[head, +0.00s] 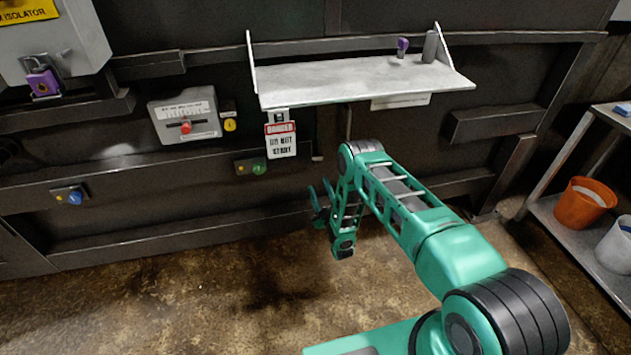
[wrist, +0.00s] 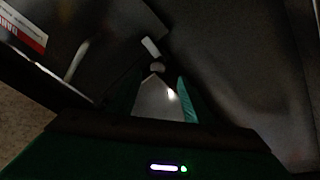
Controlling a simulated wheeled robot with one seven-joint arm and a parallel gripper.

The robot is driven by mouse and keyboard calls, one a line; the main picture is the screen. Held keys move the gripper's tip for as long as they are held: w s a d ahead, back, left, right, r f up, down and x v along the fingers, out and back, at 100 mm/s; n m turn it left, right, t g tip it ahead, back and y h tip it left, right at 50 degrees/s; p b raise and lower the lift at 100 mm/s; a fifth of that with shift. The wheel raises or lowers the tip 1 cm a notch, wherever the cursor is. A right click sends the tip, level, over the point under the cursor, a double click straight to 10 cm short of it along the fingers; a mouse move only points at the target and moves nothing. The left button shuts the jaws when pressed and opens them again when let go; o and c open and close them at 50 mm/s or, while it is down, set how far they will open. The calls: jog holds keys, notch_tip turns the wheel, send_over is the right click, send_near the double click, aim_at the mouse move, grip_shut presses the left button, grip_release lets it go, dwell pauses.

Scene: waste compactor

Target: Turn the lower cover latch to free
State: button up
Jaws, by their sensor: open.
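My gripper (head: 320,191) is low in front of the dark machine wall, below and right of the danger tag; its two fingers stand apart with nothing held. In the wrist view, my gripper (wrist: 160,80) shows as two dark teal fingers, open. Just beyond the fingertips is a small pale tab (wrist: 150,47) beside a round grey knob (wrist: 157,66), apparently the lower cover latch. A pale grey plate-like patch (wrist: 157,100) shows between the fingers. The wrist view is very dark, so contact and the latch's exact setting cannot be told. In the head view I cannot make out the latch.
A white shelf (head: 350,80) juts out above my arm. The danger tag (head: 281,141) hangs left of my gripper. A red-button box (head: 186,122) and a green button (head: 258,168) are further left. A rack (head: 560,215) with buckets stands right. The floor at left is clear.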

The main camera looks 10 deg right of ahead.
jog(key=shift+v, duration=1)
jog(key=m+g+h, duration=0.3)
jog(key=h, duration=0.1)
send_near(311, 166)
jog(key=f, duration=0.1)
jog(key=w, duration=0.3)
jog(key=w+d, duration=0.1)
jog(key=w, duration=0.6)
jog(key=shift+w+d, duration=0.2)
